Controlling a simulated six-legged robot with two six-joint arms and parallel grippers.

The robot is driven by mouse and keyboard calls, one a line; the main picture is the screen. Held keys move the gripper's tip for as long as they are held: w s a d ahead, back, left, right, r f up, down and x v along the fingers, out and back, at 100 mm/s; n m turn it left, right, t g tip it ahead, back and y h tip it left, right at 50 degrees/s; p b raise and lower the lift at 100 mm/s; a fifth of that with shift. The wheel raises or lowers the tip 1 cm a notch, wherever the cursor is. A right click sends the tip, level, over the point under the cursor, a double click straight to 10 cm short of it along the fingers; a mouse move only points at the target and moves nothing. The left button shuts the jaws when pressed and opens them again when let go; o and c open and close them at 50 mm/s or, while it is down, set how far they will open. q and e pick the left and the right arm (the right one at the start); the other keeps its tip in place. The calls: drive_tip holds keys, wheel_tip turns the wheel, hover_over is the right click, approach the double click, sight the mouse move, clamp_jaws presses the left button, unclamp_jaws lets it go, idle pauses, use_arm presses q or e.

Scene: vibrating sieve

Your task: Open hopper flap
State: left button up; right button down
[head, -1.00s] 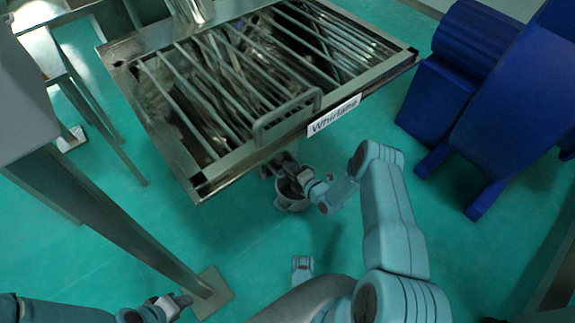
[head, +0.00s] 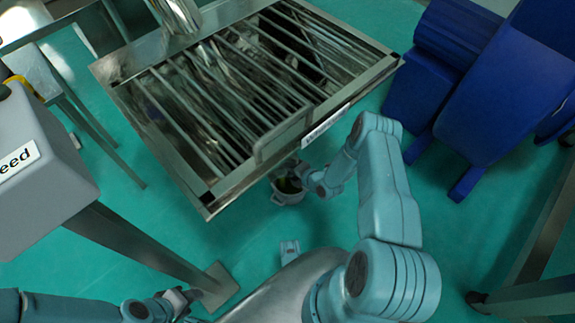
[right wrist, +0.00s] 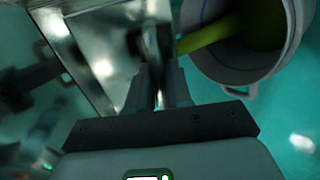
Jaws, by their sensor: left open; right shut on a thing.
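A grey hopper box (head: 35,150) with a label ending in "eed" stands at the left edge of the head view, cut off by the frame. I cannot make out its flap. My left gripper (head: 188,296) is open at the lower left, apart from the box and near the foot of its post. My right gripper (head: 300,177) is under the front edge of the barred sieve (head: 235,178), beside a grey pot (head: 288,197). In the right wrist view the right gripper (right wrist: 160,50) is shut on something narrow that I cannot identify. An olive-green bar (right wrist: 205,36) runs from the pot towards it.
The hopper's slanted post ends in a floor plate (head: 218,290) close to my left gripper. Large blue machinery (head: 500,90) stands on the right. A metal frame table (head: 75,95) is at the back left. Green floor is clear between the post and the sieve.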

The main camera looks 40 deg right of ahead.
drive_tip(key=shift+d, duration=0.15)
drive_tip(key=c, duration=1.2)
unclamp_jaws()
drive_tip(key=p+v, duration=0.6)
drive_tip(key=v, duration=1)
drive_tip(key=shift+r, duration=0.1)
